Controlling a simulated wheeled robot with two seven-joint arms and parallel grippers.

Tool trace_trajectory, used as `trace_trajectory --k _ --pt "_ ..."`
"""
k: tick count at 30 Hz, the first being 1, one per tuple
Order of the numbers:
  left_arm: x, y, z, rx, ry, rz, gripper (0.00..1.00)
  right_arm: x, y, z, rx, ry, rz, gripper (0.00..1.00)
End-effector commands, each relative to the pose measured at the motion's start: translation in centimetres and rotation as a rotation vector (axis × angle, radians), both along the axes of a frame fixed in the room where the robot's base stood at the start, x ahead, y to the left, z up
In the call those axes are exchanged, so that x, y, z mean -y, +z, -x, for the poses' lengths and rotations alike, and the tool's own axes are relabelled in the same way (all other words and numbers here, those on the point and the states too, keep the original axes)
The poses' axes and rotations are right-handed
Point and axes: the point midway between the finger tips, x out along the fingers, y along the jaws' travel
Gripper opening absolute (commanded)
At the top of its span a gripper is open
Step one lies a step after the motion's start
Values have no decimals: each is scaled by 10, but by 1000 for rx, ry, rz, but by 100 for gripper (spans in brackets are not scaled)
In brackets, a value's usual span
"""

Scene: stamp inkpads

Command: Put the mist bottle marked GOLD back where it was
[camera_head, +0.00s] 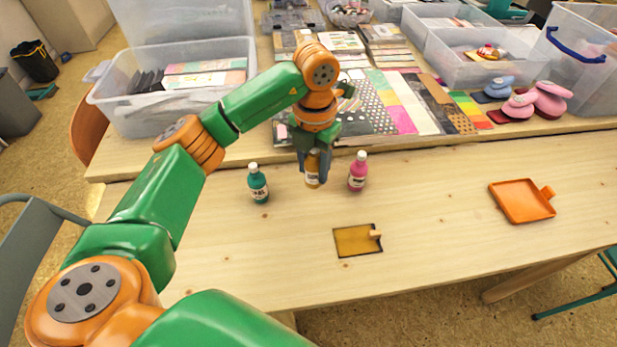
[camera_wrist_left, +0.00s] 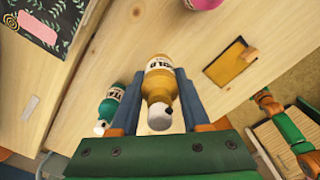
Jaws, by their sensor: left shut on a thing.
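The gold mist bottle (camera_head: 313,169), with a white cap and a label reading GOLD, is between the fingers of my left gripper (camera_head: 313,180). The gripper is shut on it. In the left wrist view the gold bottle (camera_wrist_left: 158,84) sits between the blue-grey fingers (camera_wrist_left: 158,100), label showing. It is upright; I cannot tell whether its base touches the table. A teal bottle (camera_head: 258,184) stands to its left and a pink bottle (camera_head: 358,171) close to its right. My right gripper is not in view.
A yellow inkpad (camera_head: 352,241) with a small wooden block lies in front of the bottles. An orange tray (camera_head: 521,202) lies at the right. Patterned papers (camera_head: 365,108) and clear bins (camera_head: 180,92) fill the table behind. The table (camera_head: 430,200) between inkpad and tray is clear.

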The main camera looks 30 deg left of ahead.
Motion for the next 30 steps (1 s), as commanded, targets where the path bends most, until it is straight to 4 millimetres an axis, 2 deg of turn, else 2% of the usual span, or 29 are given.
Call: trace_trajectory --k 6,9,12,22,23,24,25,26,30 --pt "-18 -23 -10 -2 3 0 0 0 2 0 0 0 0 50" --pt "-18 -43 -9 -3 -1 0 0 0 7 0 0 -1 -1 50" --pt "-17 -53 -10 0 -2 0 0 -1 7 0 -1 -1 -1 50" --pt "-17 -58 -10 2 -2 0 0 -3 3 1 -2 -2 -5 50" --pt "-17 -57 -10 2 -2 0 54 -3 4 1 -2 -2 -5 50" --pt "-17 -56 -10 2 -2 0 65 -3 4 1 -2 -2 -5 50" --pt "-17 -56 -10 2 -2 0 73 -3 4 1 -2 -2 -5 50" --pt "-17 -56 -10 2 -2 0 76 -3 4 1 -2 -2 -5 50" --pt "-17 -56 -10 2 -2 0 76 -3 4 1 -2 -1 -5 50"
